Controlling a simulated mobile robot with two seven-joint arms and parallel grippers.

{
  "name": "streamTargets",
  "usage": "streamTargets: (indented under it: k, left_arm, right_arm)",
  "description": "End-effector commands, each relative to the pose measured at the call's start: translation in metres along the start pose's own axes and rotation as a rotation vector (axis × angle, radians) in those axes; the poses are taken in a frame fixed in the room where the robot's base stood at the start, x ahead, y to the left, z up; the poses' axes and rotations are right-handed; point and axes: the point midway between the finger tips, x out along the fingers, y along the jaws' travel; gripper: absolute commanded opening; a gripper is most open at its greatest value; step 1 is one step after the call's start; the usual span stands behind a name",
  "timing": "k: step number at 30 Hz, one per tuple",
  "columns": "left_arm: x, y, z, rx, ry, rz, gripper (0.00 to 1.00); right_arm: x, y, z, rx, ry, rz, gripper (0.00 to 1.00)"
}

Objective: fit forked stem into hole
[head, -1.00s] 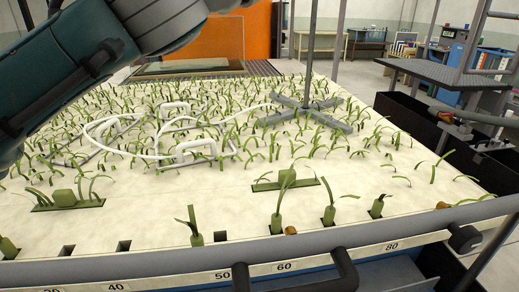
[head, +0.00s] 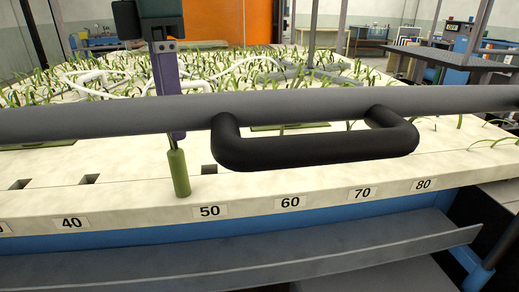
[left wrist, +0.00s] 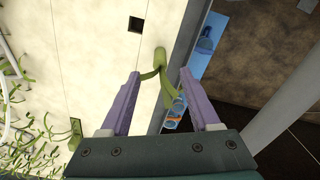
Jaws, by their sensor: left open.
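The forked green stem (head: 178,173) stands near the front edge of the pale bed, left of the 50 label, leaning slightly. Its top is hidden behind the rail and my gripper. In the left wrist view its thick end (left wrist: 160,57) and curved prongs show. My left gripper (head: 177,136) is over the stem; its purple fingers (left wrist: 160,74) are open on either side of the prongs. A square hole (head: 209,169) lies just right of the stem; a dark hole shows in the left wrist view (left wrist: 135,24). Whether the stem's foot sits in a hole is unclear. My right gripper is not seen.
A dark rail (head: 80,120) with a black handle (head: 320,150) crosses in front of the bed. More square holes (head: 88,179) lie to the left. Many green plants (head: 220,76) and white hoses (head: 110,78) cover the bed behind. The front strip is mostly clear.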

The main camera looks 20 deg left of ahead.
Motion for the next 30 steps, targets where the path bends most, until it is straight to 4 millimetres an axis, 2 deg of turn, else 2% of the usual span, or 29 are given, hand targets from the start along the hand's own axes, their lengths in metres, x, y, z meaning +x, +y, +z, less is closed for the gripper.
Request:
streamTargets:
  k: [8,15,24,30]
  left_arm:
    - [0.028,0.000,-0.002,0.001,0.001,-0.004,0.63]
    - [0.065,0.000,-0.004,0.001,-0.001,-0.004,0.63]
    - [0.071,0.000,-0.003,0.002,-0.003,-0.003,0.63]
    - [0.070,0.000,-0.003,0.002,-0.004,-0.003,0.40]
  right_arm:
    - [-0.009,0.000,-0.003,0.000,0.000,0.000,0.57]
    - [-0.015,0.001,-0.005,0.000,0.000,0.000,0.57]
    - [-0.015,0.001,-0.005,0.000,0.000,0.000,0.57]
    - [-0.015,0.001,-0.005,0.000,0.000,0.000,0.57]
